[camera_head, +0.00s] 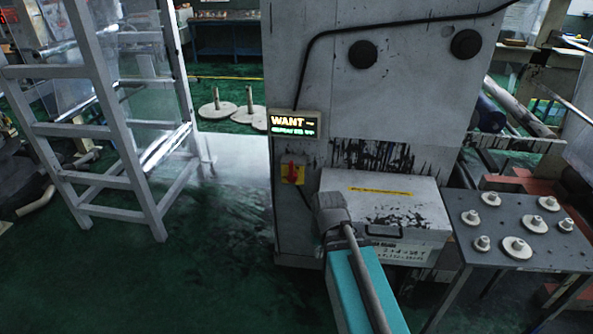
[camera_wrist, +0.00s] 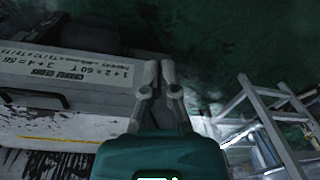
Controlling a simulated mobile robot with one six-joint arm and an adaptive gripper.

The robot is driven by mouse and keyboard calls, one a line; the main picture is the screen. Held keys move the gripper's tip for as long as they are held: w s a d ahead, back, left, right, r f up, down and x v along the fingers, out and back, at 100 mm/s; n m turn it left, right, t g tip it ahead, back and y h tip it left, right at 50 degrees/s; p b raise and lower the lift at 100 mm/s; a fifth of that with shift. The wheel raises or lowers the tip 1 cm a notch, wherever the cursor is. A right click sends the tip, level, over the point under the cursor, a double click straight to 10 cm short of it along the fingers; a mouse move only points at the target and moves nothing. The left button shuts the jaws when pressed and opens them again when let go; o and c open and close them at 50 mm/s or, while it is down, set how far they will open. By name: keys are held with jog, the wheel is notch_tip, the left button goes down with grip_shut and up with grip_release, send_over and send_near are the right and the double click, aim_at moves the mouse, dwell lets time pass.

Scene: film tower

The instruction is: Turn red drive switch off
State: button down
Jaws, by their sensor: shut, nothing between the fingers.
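The red drive switch (camera_head: 292,172) is a small red knob on a yellow plate, low on the front of the pale machine column, below a lit display. The knob's exact angle is too small to read. The switch does not show in the wrist view. My gripper (camera_wrist: 159,72) shows grey fingers close together, shut and empty, above the dark green floor. In the head view my teal arm reaches up toward the column, and its grey end is below and right of the switch. The fingers cannot be made out there.
A lit display (camera_head: 294,124) reads "WANT". A pale box (camera_head: 385,205) stands right of the switch; it also shows in the wrist view (camera_wrist: 70,75). A grey table (camera_head: 490,245) with several discs is at right. A white ladder (camera_head: 120,130) stands left. Floor between is clear.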

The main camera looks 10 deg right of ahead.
jog(key=w+a+f+m+t+y+b, duration=0.1)
jog(key=w+f+m+t+y+b, duration=0.2)
jog(key=w+b, duration=0.5)
jog(key=w+a+f+m+t+y+b, duration=0.1)
jog(key=w+t+y+b, duration=0.25)
jog(key=w, duration=0.75)
jog(key=w+d+m+t+b, duration=0.2)
jog(key=w+d+t, duration=0.1)
jog(key=w, duration=0.1)
jog(key=w+d+r+m+t+b, duration=0.1)
jog(key=w+d+m+t+b, duration=0.2)
jog(key=w+d, duration=0.1)
jog(key=w+d+r+m+t+y+b, duration=0.1)
jog(key=w+d+m+t+b, duration=0.2)
jog(key=w, duration=0.3)
jog(key=shift+d, duration=0.7)
jog(key=shift+w+d+r+m, duration=0.1)
jog(key=shift+w+d+m, duration=0.05)
jog(key=shift+d+m, duration=0.15)
jog(key=shift+w+a, duration=0.1)
jog(key=shift+a, duration=0.05)
